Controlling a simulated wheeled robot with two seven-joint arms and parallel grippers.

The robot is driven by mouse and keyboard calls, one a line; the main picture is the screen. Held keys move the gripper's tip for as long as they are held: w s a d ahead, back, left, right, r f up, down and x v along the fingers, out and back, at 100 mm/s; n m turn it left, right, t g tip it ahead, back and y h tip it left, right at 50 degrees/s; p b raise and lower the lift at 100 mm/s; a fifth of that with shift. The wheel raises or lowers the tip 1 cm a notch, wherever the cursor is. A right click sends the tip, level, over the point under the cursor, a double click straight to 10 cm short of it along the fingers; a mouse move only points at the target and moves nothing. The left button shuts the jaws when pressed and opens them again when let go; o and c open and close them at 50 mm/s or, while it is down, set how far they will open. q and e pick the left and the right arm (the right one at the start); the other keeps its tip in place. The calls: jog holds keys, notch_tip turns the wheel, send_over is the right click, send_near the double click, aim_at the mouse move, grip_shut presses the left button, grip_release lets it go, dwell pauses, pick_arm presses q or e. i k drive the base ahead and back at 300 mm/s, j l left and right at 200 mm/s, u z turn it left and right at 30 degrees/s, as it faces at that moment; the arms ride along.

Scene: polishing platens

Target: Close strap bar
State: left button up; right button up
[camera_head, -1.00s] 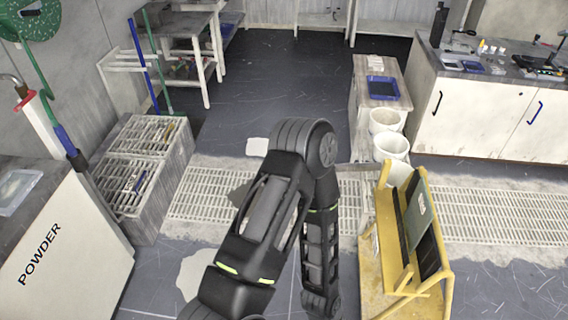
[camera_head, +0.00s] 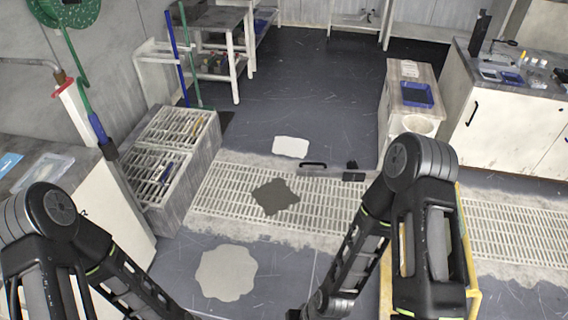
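I cannot make out a strap bar for certain. The yellow cart (camera_head: 472,255) stands at the lower right, mostly hidden behind my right arm; its upright plates cannot be seen now. My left arm comes in at the lower left and my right arm at the lower right. Both run down out of the bottom of the picture, and neither gripper's fingers show.
A slatted crate bench (camera_head: 180,150) and a powder cabinet (camera_head: 128,205) stand at left. A wooden stand with a blue tray (camera_head: 417,95) and a white bucket (camera_head: 421,125) are right of centre. A black handle (camera_head: 313,164) lies near the floor grating (camera_head: 230,195).

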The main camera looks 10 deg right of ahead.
aim_at(351, 175)
jog(key=i+j+u, duration=0.15)
jog(key=u, duration=0.65)
jog(key=i+z, duration=0.65)
jog(key=i+l+z, duration=0.1)
jog(key=i+z, duration=0.4)
jog(key=i, duration=1.25)
jog(key=i+l+u, duration=0.15)
jog(key=i+u, duration=0.25)
jog(key=i, duration=0.4)
jog(key=z, duration=0.55)
jog(key=i+j+z, duration=0.1)
jog(key=z, duration=0.4)
jog(key=j+z, duration=0.1)
jog(key=z, duration=0.45)
jog(key=i+j+z, duration=0.1)
jog(key=z, duration=0.45)
jog(key=j+z, duration=0.1)
jog(key=z, duration=0.45)
jog(key=j+z, duration=0.1)
jog(key=z, duration=0.95)
jog(key=k+j+z, duration=0.1)
jog(key=z, duration=0.45)
